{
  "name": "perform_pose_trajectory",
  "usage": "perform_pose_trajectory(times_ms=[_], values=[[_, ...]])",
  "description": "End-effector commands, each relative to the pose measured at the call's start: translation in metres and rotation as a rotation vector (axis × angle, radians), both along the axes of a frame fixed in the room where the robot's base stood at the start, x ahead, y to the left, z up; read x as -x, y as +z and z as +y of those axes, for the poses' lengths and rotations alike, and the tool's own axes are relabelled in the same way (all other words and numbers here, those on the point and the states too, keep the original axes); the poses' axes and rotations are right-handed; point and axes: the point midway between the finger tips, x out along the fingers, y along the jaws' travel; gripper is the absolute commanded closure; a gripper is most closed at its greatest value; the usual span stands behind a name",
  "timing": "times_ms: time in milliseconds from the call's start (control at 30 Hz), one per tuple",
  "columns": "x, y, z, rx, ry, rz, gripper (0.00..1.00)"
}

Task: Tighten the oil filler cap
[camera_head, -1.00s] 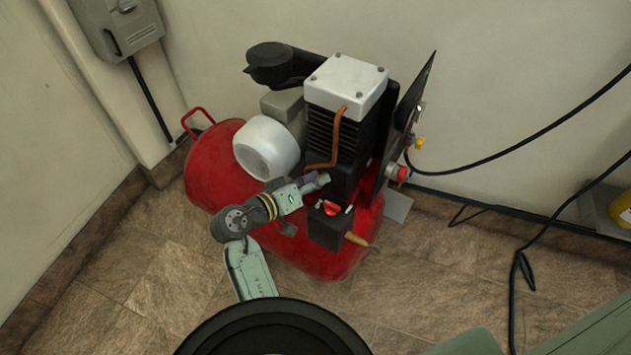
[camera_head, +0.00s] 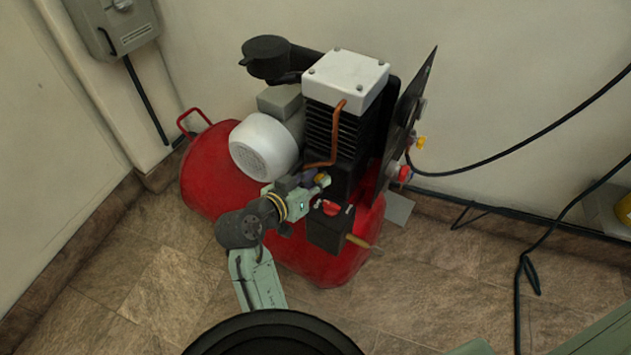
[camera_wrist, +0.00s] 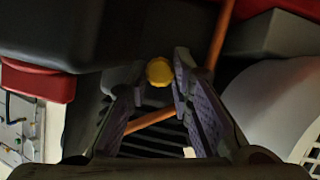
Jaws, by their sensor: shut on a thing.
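The oil filler cap (camera_wrist: 159,71) is a small yellow knob with a scalloped edge. In the wrist view it sits between the tips of my gripper's two purple-padded fingers (camera_wrist: 160,80). In the head view the cap (camera_head: 322,180) shows as a yellow spot at the fingertips of my gripper (camera_head: 314,180), low on the front of the black pump block (camera_head: 337,135). My gripper is shut on the cap. The cap's seat and thread are hidden.
The red compressor tank (camera_head: 213,170) stands on the tiled floor by the wall. A black box with a red switch (camera_head: 331,208) is close to the right of my gripper. The white motor cover (camera_head: 264,147) and copper pipe (camera_head: 336,130) are near. Black cables hang at right.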

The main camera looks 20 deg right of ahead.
Motion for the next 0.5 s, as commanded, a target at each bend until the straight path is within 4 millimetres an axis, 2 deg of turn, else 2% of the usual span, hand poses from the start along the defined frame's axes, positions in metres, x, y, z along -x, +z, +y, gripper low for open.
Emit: perform_pose_trajectory(times_ms=[300, 333, 500], values=[[-0.0002, -0.0001, 0.0004, -0.003, 0.0, -0.002, 1.0], [-0.0002, -0.0001, 0.0004, -0.003, 0.0, -0.002, 0.79], [-0.0001, -0.0001, 0.0003, -0.003, 0.001, -0.001, 0.67]])
